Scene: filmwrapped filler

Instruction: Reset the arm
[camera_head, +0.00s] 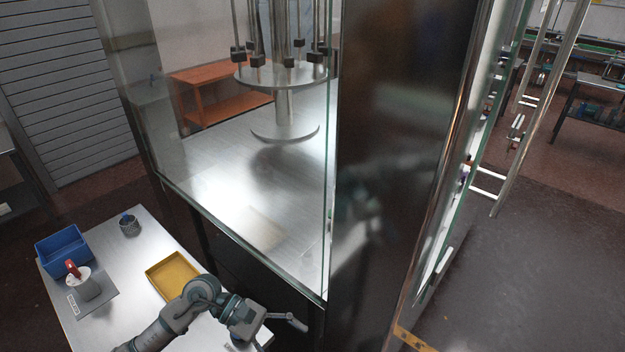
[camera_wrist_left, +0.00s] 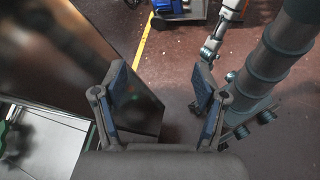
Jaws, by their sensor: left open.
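My left arm reaches in along the bottom of the head view, and my left gripper (camera_head: 294,321) is at its end, beside the front edge of the glass cabinet (camera_head: 330,200). In the left wrist view the gripper (camera_wrist_left: 160,82) has its two fingers wide apart, with nothing between them. Dark red floor shows beyond the fingers. My right gripper is not in view.
A metal table (camera_head: 133,262) at lower left holds a blue bin (camera_head: 62,247), a yellow tray (camera_head: 172,277), a small dark cup (camera_head: 129,225) and a white-and-red object (camera_head: 83,284). The cabinet's dark panel (camera_wrist_left: 60,45) is close left in the wrist view.

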